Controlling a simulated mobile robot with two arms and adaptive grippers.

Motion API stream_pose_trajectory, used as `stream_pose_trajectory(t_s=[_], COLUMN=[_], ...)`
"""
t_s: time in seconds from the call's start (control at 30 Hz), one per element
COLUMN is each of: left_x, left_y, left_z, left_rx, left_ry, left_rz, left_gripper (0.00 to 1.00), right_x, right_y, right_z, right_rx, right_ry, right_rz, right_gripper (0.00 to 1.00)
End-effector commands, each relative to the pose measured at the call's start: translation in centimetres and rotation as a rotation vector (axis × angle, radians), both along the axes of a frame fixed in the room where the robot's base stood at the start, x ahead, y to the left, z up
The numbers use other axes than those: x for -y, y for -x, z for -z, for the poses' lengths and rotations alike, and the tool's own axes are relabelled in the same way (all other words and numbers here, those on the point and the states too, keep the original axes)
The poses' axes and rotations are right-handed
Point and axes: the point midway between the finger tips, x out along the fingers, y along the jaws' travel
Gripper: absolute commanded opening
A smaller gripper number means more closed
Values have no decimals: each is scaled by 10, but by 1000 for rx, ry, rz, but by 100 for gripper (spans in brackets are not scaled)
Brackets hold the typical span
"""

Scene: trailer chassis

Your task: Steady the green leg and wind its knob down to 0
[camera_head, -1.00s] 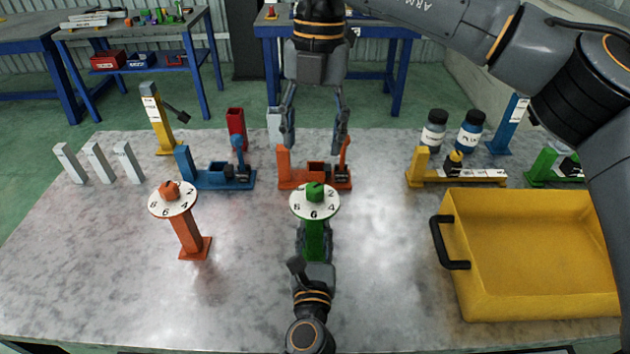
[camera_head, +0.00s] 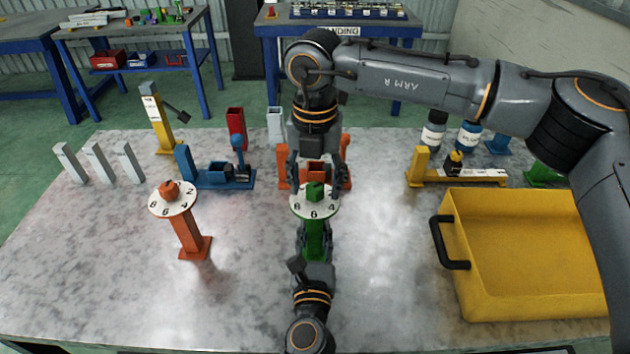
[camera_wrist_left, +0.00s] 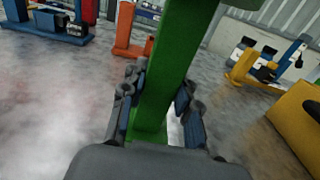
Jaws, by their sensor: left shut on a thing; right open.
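The green leg (camera_head: 315,243) stands upright on the grey table, with a white numbered dial (camera_head: 300,205) and a green knob (camera_head: 315,191) on top. My left gripper (camera_head: 315,240) comes from the front edge and is shut on the leg's post below the dial. In the left wrist view its fingers (camera_wrist_left: 160,100) sit on both sides of the green post (camera_wrist_left: 172,60). My right gripper (camera_head: 317,172) points down, open, with its fingers apart just above and behind the knob. I cannot tell whether they touch it. The pointer's exact number is unclear; 6 and 4 show at the front.
An orange leg (camera_head: 188,235) with its own dial stands to the left. A yellow tray (camera_head: 530,308) with a black handle is at the right. Blue, orange and yellow fixtures (camera_head: 465,178) line the back. Bare table lies between the green leg and the tray.

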Motion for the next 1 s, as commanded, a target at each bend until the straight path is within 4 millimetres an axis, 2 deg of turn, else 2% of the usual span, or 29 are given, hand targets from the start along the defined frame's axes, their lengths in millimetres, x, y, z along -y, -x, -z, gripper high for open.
stream_pose_trajectory(t_s=[0.27,0.37,0.53,0.57,1.0], left_x=[0,0,0,0,0], left_y=[0,0,0,0,0], left_z=[0,0,0,0,0], left_rx=[-1,0,0,0,0], left_ry=[0,0,0,0,0], left_rz=[1,1,1,1,0], left_gripper=[0,0,0,0,0], right_x=[0,0,0,0,0], right_y=[0,0,0,0,0], right_z=[2,2,2,2,2], right_rx=[0,0,0,0,-2], right_ry=[-1,-1,0,0,-1], right_rz=[0,0,0,0,-94], right_gripper=[56,40,5,1,1])
